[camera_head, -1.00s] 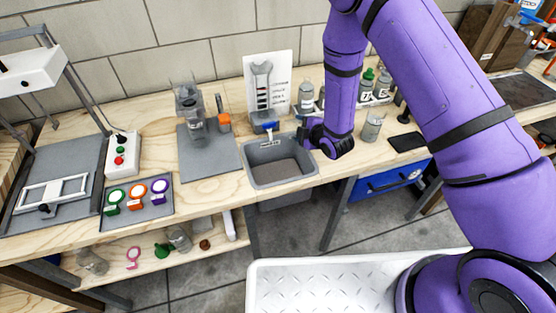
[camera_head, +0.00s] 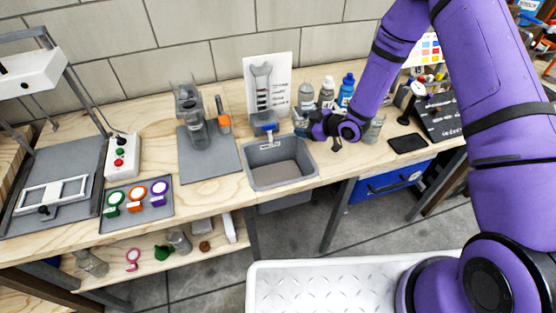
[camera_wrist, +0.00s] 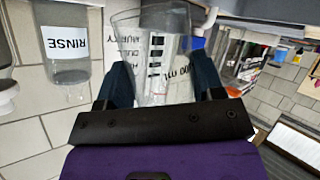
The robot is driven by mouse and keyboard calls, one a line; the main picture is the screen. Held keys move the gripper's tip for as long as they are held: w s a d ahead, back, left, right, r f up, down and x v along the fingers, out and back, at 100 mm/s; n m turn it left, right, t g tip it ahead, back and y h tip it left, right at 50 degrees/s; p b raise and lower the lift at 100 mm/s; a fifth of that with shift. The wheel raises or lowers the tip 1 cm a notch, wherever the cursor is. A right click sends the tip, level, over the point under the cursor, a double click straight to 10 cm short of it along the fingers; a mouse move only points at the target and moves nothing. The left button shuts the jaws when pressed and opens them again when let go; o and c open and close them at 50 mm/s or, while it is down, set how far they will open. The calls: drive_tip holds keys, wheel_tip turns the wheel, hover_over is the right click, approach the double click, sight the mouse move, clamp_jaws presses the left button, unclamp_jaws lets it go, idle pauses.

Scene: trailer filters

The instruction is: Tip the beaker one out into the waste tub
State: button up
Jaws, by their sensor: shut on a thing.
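Any contents are hard to make out. In the head view, my gripper (camera_head: 304,123) is at the back right corner of the grey waste tub (camera_head: 284,184), beside its rim. The beaker is mostly hidden there. The tub sits set into the wooden bench, its open top clear and a small label on its back wall.
Behind the gripper stand a RINSE bottle (camera_wrist: 65,65) and a blue bottle (camera_head: 347,88). Glassware (camera_head: 195,130) stands on a grey mat to the left.

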sight(304, 107)
drive_tip(key=shift+w+d+r+m+g+y, duration=0.25)
drive_tip(key=shift+r+m+y, duration=0.15)
drive_tip(key=shift+m, duration=0.15)
drive_tip(key=shift+w+d+r+m+g+y, duration=0.15)
drive_tip(key=shift+w+d+r+m+y, duration=0.15)
drive_tip(key=shift+m, duration=0.25)
drive_tip(key=shift+r, duration=2.55)
drive_tip(key=shift+s, duration=0.1)
